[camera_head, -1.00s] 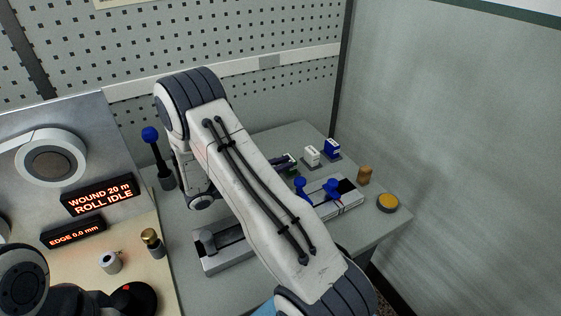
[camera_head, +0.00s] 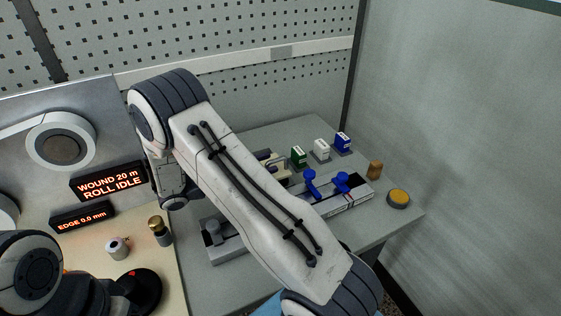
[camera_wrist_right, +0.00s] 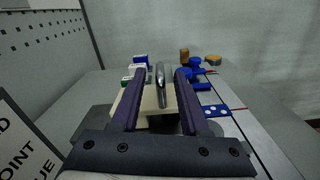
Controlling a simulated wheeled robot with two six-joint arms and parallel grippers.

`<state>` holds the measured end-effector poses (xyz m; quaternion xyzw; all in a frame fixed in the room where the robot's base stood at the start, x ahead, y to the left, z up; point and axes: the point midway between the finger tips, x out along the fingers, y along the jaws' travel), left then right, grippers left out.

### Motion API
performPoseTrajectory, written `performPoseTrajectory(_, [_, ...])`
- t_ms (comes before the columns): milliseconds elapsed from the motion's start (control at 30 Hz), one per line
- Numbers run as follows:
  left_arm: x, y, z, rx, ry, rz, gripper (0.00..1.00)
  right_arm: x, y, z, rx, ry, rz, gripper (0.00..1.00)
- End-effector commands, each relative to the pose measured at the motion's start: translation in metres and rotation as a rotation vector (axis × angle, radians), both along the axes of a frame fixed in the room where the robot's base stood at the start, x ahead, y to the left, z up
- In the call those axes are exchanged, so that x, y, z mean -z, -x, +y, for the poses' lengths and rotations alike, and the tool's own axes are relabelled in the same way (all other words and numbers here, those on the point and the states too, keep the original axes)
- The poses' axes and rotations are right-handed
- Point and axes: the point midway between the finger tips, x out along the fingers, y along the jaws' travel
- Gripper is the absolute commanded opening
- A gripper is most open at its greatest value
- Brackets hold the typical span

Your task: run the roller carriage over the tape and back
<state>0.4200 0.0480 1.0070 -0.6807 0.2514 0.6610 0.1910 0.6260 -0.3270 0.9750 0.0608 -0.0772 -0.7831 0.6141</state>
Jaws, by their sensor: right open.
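In the right wrist view, a cream block with an upright metal handle (camera_wrist_right: 161,88), which looks like the roller carriage, sits between the dark fingers of my right gripper (camera_wrist_right: 160,73). The fingers are open, one each side of the handle; contact is not clear. In the head view, part of the cream block (camera_head: 270,163) shows past my right arm, which hides most of that gripper. A blue strip with white dots (camera_wrist_right: 222,110), perhaps the tape, lies on the long bed right of the fingers. The bed with two blue clamps (camera_head: 340,190) also shows in the head view.
Green (camera_head: 299,156), white (camera_head: 321,149) and blue (camera_head: 343,141) boxes stand behind the bed. A wooden peg (camera_head: 375,170) and a yellow-topped button (camera_head: 398,198) are at the right. A display panel (camera_head: 107,181) reads "WOUND 20 m ROLL IDLE". A wall rises behind.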

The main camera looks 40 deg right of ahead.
Motion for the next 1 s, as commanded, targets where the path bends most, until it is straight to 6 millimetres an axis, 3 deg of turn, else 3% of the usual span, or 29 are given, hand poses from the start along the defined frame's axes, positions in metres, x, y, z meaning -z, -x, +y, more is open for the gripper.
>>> performPoseTrajectory(200, [0.004, 0.000, 0.000, 0.000, 0.000, 0.000, 0.69, 0.000, -0.005, 0.022, 0.000, 0.000, 0.000, 0.45])
performPoseTrajectory(467, [0.004, 0.000, 0.000, 0.000, 0.000, 0.000, 0.69, 0.000, -0.006, 0.024, 0.001, 0.001, 0.001, 0.45])
performPoseTrajectory(500, [0.004, 0.000, 0.000, 0.000, 0.000, 0.000, 0.69, 0.000, -0.006, 0.024, 0.001, 0.001, 0.001, 0.41])
performPoseTrajectory(533, [0.004, 0.000, 0.000, 0.000, 0.000, 0.000, 0.69, 0.000, -0.006, 0.024, 0.002, -0.001, 0.001, 0.29])
performPoseTrajectory(667, [0.004, 0.000, 0.000, 0.000, 0.000, 0.000, 0.69, -0.003, -0.002, 0.028, 0.007, -0.029, -0.017, 0.27])
performPoseTrajectory(833, [0.004, 0.000, 0.000, 0.000, 0.000, 0.000, 0.69, -0.013, 0.027, 0.056, 0.049, -0.211, -0.123, 0.27])
performPoseTrajectory(1000, [0.004, 0.000, 0.000, 0.000, 0.000, 0.000, 0.69, -0.015, 0.085, 0.119, 0.131, -0.579, -0.317, 0.27])
